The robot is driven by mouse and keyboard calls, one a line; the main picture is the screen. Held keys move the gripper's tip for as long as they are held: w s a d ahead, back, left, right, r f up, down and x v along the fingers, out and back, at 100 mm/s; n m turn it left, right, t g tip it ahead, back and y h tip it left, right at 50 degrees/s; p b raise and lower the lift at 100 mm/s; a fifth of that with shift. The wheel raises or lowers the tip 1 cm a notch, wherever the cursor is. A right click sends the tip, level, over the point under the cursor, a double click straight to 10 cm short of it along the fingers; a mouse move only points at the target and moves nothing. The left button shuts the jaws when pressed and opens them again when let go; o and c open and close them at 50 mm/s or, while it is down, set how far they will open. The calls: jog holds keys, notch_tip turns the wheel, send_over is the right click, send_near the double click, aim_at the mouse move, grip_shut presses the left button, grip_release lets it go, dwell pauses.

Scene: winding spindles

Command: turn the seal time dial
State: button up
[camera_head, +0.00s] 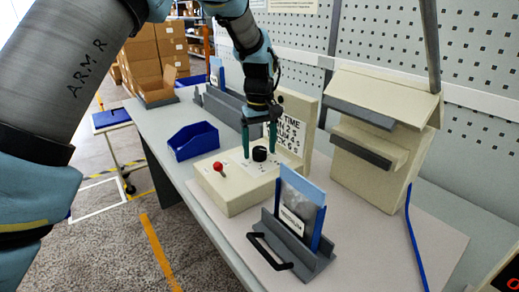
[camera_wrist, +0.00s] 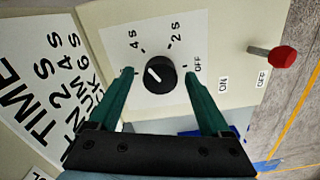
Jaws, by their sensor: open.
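The black seal time dial (camera_head: 259,153) stands on top of a cream control box (camera_head: 236,198). In the wrist view the dial (camera_wrist: 160,74) has a short white mark on its left part, slanting toward the upper left. Printed around it are OFF, 2 S and 4 S; a further mark at the left is partly covered by a finger. My gripper (camera_head: 259,151) points down over the box, open, with its green fingers on either side of the dial. In the wrist view the gripper (camera_wrist: 158,74) shows gaps between both fingers and the dial.
A red-tipped lever (camera_head: 217,166) with ON and OFF labels stands on the same box. A sign (camera_head: 289,132) with times rises behind it. A grey holder (camera_head: 293,248) with pouches and a black handle is in front. A blue bin (camera_head: 194,141) is at the left.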

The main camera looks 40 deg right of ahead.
aim_at(259, 149)
notch_tip(259, 149, up, 10)
jog(key=b, duration=0.2)
jog(key=shift+a, duration=0.1)
dwell(0.5)
jog(key=w+a+f, duration=0.1)
jog(key=w+a, duration=0.3)
jog(key=a, duration=0.4)
jog(key=w+a+f+n, duration=0.1)
jog(key=w+a, duration=0.3)
jog(key=a, duration=0.4)
jog(key=w+a+f, duration=0.2)
jog(key=w+a, duration=0.2)
jog(key=a, duration=0.5)
jog(key=s+a+f+n+t, duration=0.1)
jog(key=s+a+f, duration=0.1)
jog(key=a, duration=1.3)
jog(key=shift+s+f, duration=0.2)
jog(key=shift+f, duration=0.05)
jog(key=shift+t, duration=0.3)
jog(key=s+a, duration=0.2)
jog(key=a, duration=0.1)
jog(key=s+a+f, duration=0.1)
jog(key=s+a, duration=0.1)
jog(key=a, duration=0.1)
jog(key=s+a+f, duration=0.1)
jog(key=a, duration=0.2)
jog(key=shift+s+f, duration=0.2)
jog(key=shift+s, duration=0.2)
